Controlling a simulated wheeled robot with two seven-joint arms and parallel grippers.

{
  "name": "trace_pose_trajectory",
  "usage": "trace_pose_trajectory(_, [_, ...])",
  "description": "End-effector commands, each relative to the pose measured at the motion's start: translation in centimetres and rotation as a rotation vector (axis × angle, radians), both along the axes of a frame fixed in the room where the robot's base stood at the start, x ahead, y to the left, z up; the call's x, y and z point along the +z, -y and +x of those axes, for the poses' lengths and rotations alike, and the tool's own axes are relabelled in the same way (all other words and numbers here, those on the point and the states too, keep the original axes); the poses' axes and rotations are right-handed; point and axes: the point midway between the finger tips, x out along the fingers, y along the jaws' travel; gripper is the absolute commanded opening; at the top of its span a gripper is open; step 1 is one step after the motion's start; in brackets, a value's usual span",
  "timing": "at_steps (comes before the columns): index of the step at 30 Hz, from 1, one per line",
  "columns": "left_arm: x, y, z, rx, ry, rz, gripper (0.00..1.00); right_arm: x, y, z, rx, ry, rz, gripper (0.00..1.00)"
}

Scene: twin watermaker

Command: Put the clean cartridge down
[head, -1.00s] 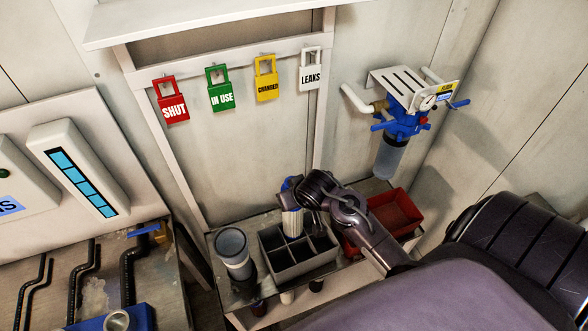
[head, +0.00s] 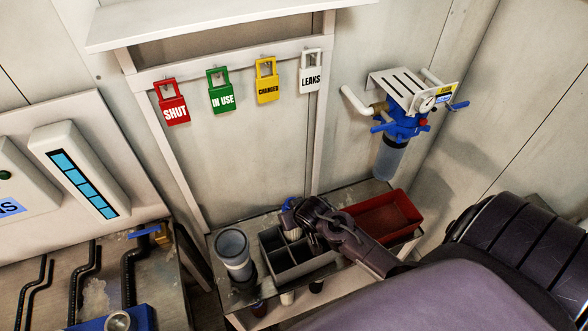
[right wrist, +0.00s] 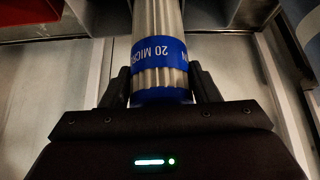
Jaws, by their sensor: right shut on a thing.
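The clean cartridge (head: 292,234) is white and pleated, with a blue band (right wrist: 158,62) whose print starts "20 MICR" in the right wrist view. My right gripper (head: 297,208) is shut on it at the blue-banded end, one finger on each side. The cartridge's lower part is at the back of the grey divided box (head: 299,271); the arm and box hide much of it, so I cannot tell whether it touches the bottom. My left gripper is not in view.
A red tray (head: 388,214) is right of the grey box. A clear cup-like housing (head: 233,252) stands left of it. A blue filter head (head: 405,122) with a clear bowl hangs on the wall. Coloured tags (head: 222,97) hang above the bench.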

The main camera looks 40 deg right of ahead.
Motion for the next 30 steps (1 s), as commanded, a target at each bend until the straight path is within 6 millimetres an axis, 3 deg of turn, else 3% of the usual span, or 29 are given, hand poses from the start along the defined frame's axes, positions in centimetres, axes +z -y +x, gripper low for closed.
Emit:
trace_pose_trajectory(1, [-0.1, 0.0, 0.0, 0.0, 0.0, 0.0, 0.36, -0.2, 0.0, 0.0, -0.001, 0.0, 0.001, 0.16])
trace_pose_trajectory(2, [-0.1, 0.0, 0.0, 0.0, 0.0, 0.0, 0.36, -0.2, 0.0, 0.0, 0.0, -0.001, 0.0, 0.59])
trace_pose_trajectory(6, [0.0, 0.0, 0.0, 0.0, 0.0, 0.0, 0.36, -0.1, 0.0, 0.0, 0.0, -0.001, 0.0, 0.77])
trace_pose_trajectory(19, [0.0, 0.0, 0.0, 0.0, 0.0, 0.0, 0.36, 0.8, -0.1, -0.5, 0.001, 0.0, 0.002, 0.77])
trace_pose_trajectory(30, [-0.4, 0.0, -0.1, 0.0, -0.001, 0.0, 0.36, 6.9, -0.8, -4.4, -0.001, 0.001, 0.003, 0.77])
